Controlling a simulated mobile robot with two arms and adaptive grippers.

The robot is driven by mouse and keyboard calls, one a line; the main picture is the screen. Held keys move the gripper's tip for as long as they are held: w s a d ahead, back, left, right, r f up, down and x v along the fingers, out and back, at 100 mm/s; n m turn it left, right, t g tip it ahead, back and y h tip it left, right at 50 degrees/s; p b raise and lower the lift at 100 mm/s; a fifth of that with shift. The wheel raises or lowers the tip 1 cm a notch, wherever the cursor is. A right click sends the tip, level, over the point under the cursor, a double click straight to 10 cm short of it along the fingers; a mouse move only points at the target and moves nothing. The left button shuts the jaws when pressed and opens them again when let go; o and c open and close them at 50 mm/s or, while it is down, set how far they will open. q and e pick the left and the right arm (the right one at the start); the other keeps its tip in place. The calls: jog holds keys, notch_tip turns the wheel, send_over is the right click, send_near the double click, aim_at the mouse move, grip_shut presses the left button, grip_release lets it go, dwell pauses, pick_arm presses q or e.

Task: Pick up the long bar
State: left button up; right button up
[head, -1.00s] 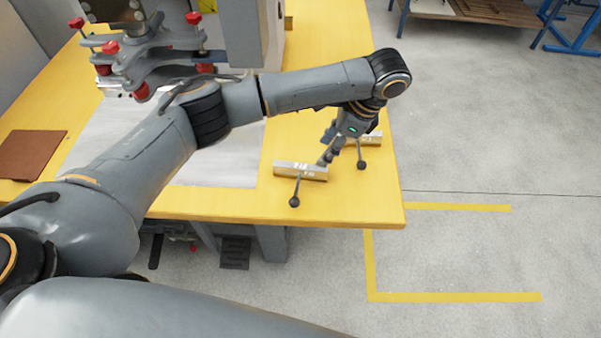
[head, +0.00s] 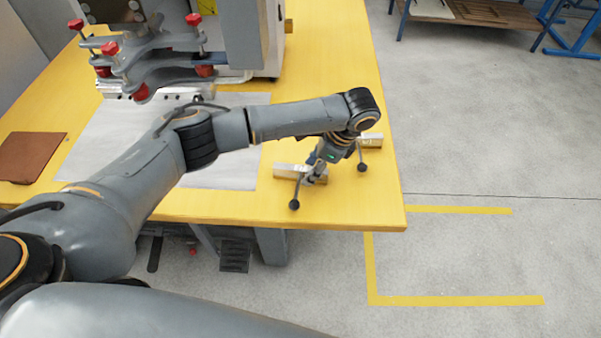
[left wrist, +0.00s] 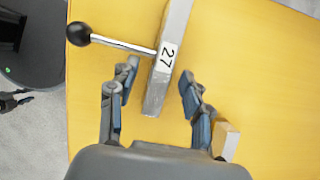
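A grey metal bar (head: 286,171) lies near the front right of the yellow table. A thin rod with a black ball (head: 294,204) sticks out from its side. In the left wrist view the bar (left wrist: 175,28) bears the number 27. My left gripper (head: 311,180) is low at the bar's right end. In the left wrist view the open gripper (left wrist: 158,74) has one finger on each side of the bar, with gaps showing. A second, similar bar (head: 371,141) with a ball-ended rod lies behind to the right. My right gripper is out of view.
A machine with red knobs (head: 111,48) stands at the back left. A pale sheet (head: 232,168) and a brown piece (head: 31,157) lie on the yellow table (head: 225,205). A block end (left wrist: 228,140) shows beside my right finger in the left wrist view.

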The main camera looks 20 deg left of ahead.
pick_arm(q)
grip_shut()
jog(key=shift+r, duration=0.15)
